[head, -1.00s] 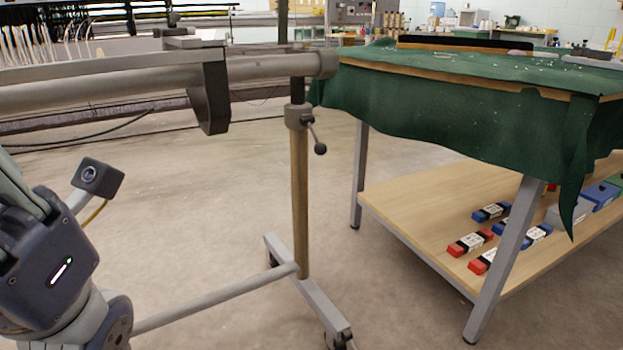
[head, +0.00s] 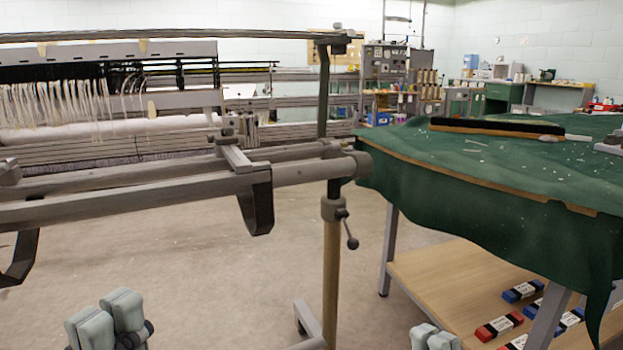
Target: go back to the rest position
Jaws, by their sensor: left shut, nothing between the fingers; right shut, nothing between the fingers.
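My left gripper (head: 107,318) shows at the bottom left of the head view, its pale grey-green finger pads pointing up and close together. It is shut and empty, in front of the open floor and below the metal frame (head: 150,200). My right gripper (head: 433,338) shows only as finger pad tips at the bottom edge, right of centre. It is shut with nothing seen between the pads, and appears left of the wooden lower shelf. The rest of both grippers is cut off by the picture's lower edge.
A loom with white warp threads (head: 70,100) stands behind the metal frame. A table with a green cloth (head: 480,195) is at the right. Its lower shelf (head: 430,275) holds several red and blue boxes. Floor (head: 200,270) is clear between frame and grippers.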

